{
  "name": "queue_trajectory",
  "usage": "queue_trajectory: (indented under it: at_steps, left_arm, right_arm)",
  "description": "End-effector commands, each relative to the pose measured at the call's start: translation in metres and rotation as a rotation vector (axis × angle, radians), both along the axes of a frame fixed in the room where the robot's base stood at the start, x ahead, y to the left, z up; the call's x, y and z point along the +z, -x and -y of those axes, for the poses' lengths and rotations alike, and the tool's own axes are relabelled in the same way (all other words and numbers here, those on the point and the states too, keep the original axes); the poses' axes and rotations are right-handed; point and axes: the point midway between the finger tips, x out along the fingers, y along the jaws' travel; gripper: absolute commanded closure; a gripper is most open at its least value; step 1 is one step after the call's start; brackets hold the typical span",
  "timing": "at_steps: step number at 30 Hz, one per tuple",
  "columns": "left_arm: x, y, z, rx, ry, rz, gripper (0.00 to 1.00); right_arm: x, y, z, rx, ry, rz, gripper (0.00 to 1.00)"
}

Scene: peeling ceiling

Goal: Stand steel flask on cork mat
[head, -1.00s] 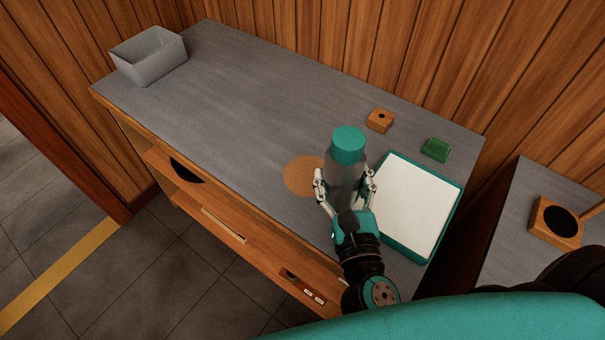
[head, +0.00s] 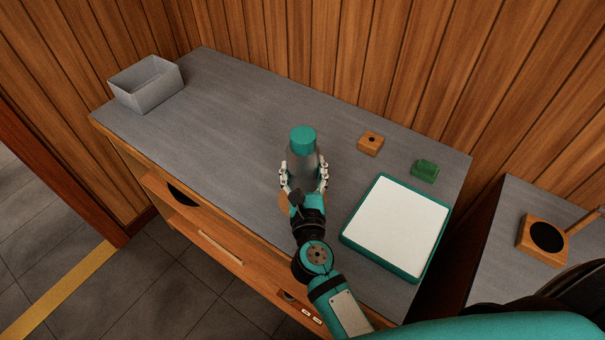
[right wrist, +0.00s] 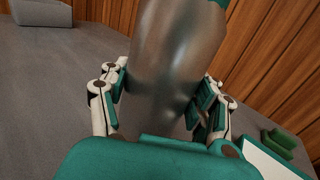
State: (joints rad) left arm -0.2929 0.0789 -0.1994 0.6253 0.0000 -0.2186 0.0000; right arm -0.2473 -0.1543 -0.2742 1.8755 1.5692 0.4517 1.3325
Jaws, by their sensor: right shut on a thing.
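The steel flask (head: 302,163) is grey with a teal cap and stands upright in my right gripper (head: 304,174). The fingers are closed around its body from both sides. The right wrist view also shows the flask (right wrist: 165,70) between the two finger pads. The round cork mat (head: 284,202) is mostly hidden behind my right gripper and the flask; only a sliver shows at the left. I cannot tell whether the flask's base touches the mat or hangs above it. My left gripper is not in view.
A white-topped tray with a teal rim (head: 396,226) lies right of my arm. A small wooden block (head: 370,144) and a green block (head: 424,171) lie behind it. A grey bin (head: 146,84) stands at the far left. The counter between bin and flask is clear.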

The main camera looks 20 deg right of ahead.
Motion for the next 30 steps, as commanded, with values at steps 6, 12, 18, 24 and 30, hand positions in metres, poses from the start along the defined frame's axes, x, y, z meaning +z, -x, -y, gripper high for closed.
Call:
queue_trajectory:
  at_steps: [6,12,18,24,30]
  left_arm:
    - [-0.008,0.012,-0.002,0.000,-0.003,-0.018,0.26]
    - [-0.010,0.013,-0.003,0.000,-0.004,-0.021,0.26]
    - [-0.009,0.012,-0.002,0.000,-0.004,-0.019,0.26]
    - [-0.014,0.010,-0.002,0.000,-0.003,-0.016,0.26]
    - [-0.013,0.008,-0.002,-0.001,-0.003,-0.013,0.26]
  right_arm:
    - [-0.020,-0.005,0.000,0.001,0.005,-0.001,0.89]
    - [-0.034,-0.004,0.000,-0.001,0.001,0.004,0.89]
    - [-0.034,-0.004,0.000,-0.001,-0.001,0.003,0.89]
    - [-0.041,-0.004,0.000,-0.001,-0.001,0.000,0.36]
    - [-0.039,-0.004,0.000,-0.001,0.000,0.000,0.13]
